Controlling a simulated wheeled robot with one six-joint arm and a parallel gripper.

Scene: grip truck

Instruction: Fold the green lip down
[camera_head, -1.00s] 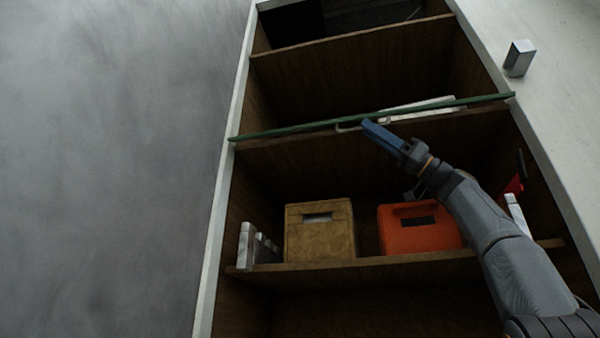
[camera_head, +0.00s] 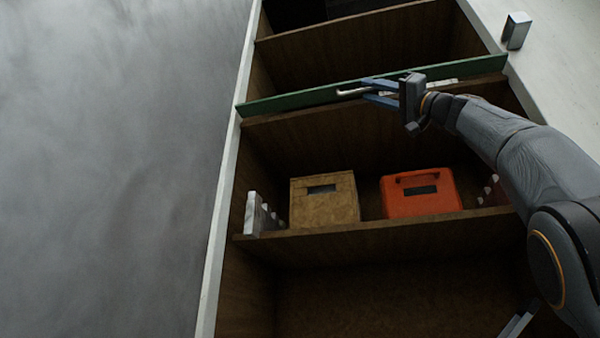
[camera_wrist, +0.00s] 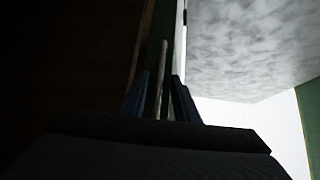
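The green lip (camera_head: 290,101) is a long board across the front edge of an upper shelf, and its green face shows as a narrow band in the head view. A thin pale handle (camera_head: 349,92) sticks out near its middle. My gripper (camera_head: 366,90) is at this handle, its two blue fingers one above the other. In the wrist view a pale bar (camera_wrist: 161,80), seemingly the handle, lies between the fingers, which look apart with narrow gaps beside it. I see no firm closing on it. The handle's inner end is hidden by the fingers.
A tan box (camera_head: 324,207) and an orange box (camera_head: 421,202) stand on the shelf below. White upright pieces (camera_head: 253,214) stand at that shelf's left end. A pale object lies behind the lip. A grey block (camera_head: 516,30) sits on the right side panel.

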